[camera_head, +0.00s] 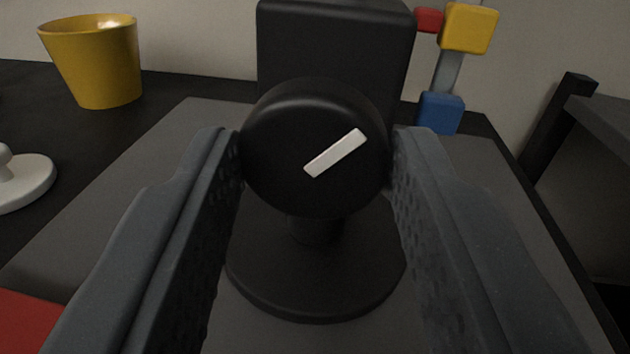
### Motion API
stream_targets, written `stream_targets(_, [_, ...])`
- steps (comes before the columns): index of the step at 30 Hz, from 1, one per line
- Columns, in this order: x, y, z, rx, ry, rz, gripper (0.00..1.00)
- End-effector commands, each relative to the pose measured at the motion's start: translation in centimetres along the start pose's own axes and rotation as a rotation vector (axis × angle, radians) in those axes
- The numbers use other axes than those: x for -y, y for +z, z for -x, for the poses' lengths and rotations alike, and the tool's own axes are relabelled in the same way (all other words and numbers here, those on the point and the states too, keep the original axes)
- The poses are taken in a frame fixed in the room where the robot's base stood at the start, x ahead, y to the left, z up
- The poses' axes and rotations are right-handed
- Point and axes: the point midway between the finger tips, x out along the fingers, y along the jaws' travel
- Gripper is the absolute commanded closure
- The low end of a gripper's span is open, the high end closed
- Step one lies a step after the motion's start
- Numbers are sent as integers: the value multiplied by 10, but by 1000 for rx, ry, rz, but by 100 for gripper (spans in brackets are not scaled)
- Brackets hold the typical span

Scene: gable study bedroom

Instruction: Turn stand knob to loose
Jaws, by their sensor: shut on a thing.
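The stand knob (280,165) is a round black knob facing me in the middle of the view. A white pointer bar on its face slants from lower left to upper right. It sits on a black stand with a round base (315,285), on a grey mat (460,200). My gripper (316,155) has one finger on each side of the knob and is shut on it. The knob's side edges are partly hidden by the fingertips. No markings for loose or tight are visible.
A black block (335,45) rises right behind the knob. A yellow cup (95,60) stands at the back left, with a white lidlike object (25,180) nearer. Red, yellow and blue blocks (440,112) stand at the back right. A red item (25,322) is at lower left.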

Motion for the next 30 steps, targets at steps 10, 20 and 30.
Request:
stream_targets(10, [0,-2,0,34,-4,239,86])
stream_targets(20, [2,-2,0,61,-6,439,86])
stream_targets(30, [3,-2,0,63,-8,450,86])
